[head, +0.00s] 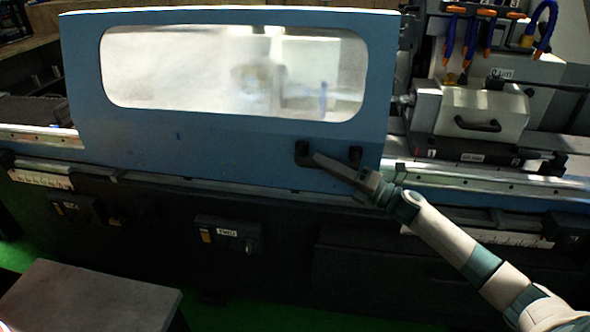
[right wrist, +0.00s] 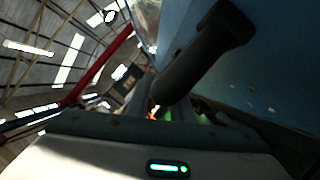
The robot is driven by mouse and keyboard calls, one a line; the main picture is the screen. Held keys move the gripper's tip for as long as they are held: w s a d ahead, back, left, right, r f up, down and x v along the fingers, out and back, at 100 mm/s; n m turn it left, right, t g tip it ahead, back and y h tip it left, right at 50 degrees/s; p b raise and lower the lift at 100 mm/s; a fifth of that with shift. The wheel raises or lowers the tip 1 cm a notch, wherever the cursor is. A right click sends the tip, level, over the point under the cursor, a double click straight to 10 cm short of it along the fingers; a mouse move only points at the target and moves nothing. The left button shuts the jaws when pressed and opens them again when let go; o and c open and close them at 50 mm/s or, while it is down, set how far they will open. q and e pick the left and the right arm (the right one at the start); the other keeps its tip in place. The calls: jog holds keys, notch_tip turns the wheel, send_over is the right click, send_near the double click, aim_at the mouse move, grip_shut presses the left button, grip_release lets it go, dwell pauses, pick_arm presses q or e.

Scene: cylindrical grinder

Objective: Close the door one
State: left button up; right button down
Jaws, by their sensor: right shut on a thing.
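The door (head: 230,140) is a blue sliding panel with a large window, standing on the machine's rail in the left and middle of the head view. Its dark handle (head: 302,150) is at the lower right of the panel. My right gripper (head: 325,161) is at the handle and shut on it. In the right wrist view the dark handle (right wrist: 205,58) runs down between the fingers, beside the blue door (right wrist: 275,60). The fingers partly hide the handle in the head view. My left gripper is not in view.
Right of the door is an open stretch with a white machine head (head: 482,112) and hoses above it. The rail (head: 480,180) runs on to the right. A grey table (head: 90,300) stands at the lower left.

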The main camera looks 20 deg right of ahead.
jog(key=s+d, duration=0.1)
jog(key=d+b, duration=0.1)
jog(key=shift+s+d+f, duration=0.2)
jog(key=shift+s+d, duration=0.15)
jog(key=shift+s, duration=0.05)
jog(key=shift+s+d, duration=0.25)
jog(key=shift+d, duration=0.05)
jog(key=shift+r, duration=0.15)
jog(key=c, duration=1.6)
grip_release()
jog(key=shift+d, duration=0.1)
jog(key=shift+o, duration=0.2)
jog(key=shift+s+d, duration=0.1)
jog(key=shift+d, duration=0.05)
